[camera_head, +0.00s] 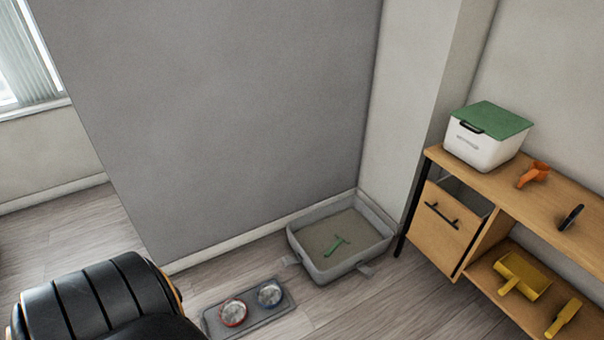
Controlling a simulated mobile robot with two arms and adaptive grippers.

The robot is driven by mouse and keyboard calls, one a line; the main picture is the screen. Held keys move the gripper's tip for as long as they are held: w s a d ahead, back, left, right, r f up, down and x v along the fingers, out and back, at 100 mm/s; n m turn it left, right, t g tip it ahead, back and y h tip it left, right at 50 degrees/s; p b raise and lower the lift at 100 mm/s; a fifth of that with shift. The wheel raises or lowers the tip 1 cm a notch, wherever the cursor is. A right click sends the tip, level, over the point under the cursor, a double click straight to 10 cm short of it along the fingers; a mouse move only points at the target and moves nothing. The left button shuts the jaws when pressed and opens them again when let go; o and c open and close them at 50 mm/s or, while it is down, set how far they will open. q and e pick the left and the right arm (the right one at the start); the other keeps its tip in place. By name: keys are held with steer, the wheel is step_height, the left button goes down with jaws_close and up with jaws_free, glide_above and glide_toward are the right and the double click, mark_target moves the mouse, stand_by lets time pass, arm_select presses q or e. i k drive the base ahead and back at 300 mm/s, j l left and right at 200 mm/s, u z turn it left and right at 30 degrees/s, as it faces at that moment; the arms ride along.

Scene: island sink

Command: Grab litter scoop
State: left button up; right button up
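A small green handled tool (336,245), which looks like the litter scoop, lies on the litter in the grey litter box (318,272). The box stands on the floor in the corner beside the wooden shelf unit. The scoop's head is too small to make out clearly. Neither of my grippers is in view. A black, rounded part of my own body fills the lower left.
A feeding tray (250,318) with two bowls lies left of the litter box. The wooden shelf unit (430,228) at right holds a green-lidded white bin (475,150), an orange item (533,174), and a yellow dustpan (524,272) and brush (563,318).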

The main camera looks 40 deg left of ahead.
mark_target(333, 247)
steer(key=u, duration=1.05)
steer(key=i+l, duration=0.3)
steer(key=i+u, duration=0.05)
steer(key=i, duration=0.05)
